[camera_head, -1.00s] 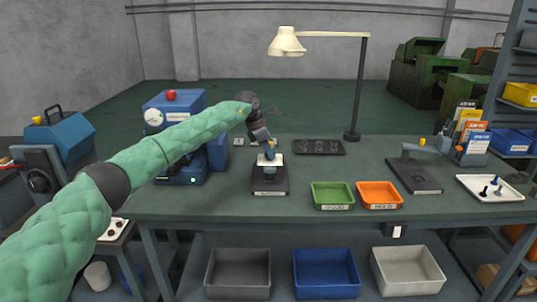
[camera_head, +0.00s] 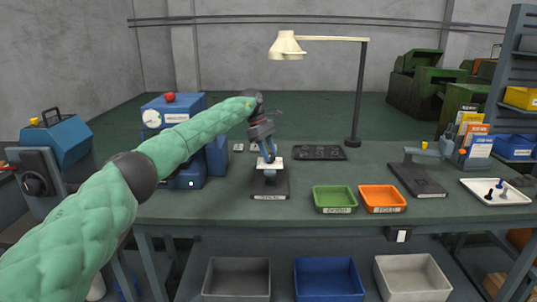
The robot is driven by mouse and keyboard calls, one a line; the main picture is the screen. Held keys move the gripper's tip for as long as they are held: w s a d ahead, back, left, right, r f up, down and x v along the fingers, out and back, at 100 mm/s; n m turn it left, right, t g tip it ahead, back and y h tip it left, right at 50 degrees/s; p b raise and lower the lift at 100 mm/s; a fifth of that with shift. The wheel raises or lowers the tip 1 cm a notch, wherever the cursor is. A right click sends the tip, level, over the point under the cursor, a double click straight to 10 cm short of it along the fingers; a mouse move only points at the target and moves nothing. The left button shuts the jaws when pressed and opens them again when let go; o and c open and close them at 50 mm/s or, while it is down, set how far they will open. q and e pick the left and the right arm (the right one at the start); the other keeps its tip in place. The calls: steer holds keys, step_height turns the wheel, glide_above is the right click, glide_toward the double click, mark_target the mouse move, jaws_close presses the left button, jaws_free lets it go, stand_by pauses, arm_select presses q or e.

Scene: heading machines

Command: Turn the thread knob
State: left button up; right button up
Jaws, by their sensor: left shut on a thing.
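A small fixture with a dark base (camera_head: 270,188) and a white plate (camera_head: 278,165) stands on the bench in front of me. My left gripper (camera_head: 269,157) reaches down from above to the top of this fixture. Its fingers are shut on a small part there, at the white plate, which I take to be the thread knob. The fingers hide most of that part, so I cannot see how far it is turned. My right gripper is not in view.
A green tray (camera_head: 334,209) and an orange tray (camera_head: 382,209) sit right of the fixture. A dark slotted tray (camera_head: 317,153) and a lamp (camera_head: 357,95) stand behind. A blue machine (camera_head: 190,172) is close on the left, beneath my left arm.

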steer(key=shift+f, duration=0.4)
arm_select(q)
steer(key=o, duration=1)
steer(key=shift+m, duration=0.3)
steer(key=shift+b+v, duration=0.6)
steer(key=shift+v, duration=3.3)
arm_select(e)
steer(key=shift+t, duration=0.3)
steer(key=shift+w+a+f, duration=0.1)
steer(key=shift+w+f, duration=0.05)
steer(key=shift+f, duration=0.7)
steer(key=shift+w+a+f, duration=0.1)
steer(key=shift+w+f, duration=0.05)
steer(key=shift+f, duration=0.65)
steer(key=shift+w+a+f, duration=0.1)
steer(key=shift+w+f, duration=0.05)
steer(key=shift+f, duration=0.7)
arm_select(q)
steer(key=shift+w, duration=0.15)
